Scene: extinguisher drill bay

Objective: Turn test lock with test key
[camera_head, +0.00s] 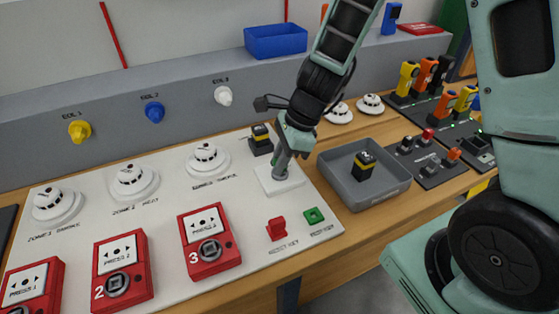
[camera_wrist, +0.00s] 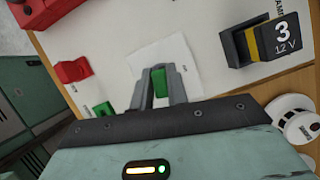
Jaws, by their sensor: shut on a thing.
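My gripper (camera_head: 281,172) points down over a pale square plate (camera_head: 270,184) on the white panel. In the wrist view, its two grey fingers (camera_wrist: 160,85) are shut on a green key (camera_wrist: 159,78), taken to be the test key. The plate also shows beyond the fingers in the wrist view (camera_wrist: 183,58). The lock on this plate is hidden by the fingers and key, so I cannot tell whether the key is in it. The green test key holder (camera_head: 314,215) sits low on the panel and looks empty. It also shows in the wrist view (camera_wrist: 103,108).
The red reset key (camera_head: 276,229) stands left of the green holder. Red call points (camera_head: 209,241) and white detectors (camera_head: 206,158) occupy the panel's left. A black and yellow battery (camera_head: 261,138) stands just behind the plate. A grey tray (camera_head: 376,193) holding another battery (camera_head: 363,166) is to the right.

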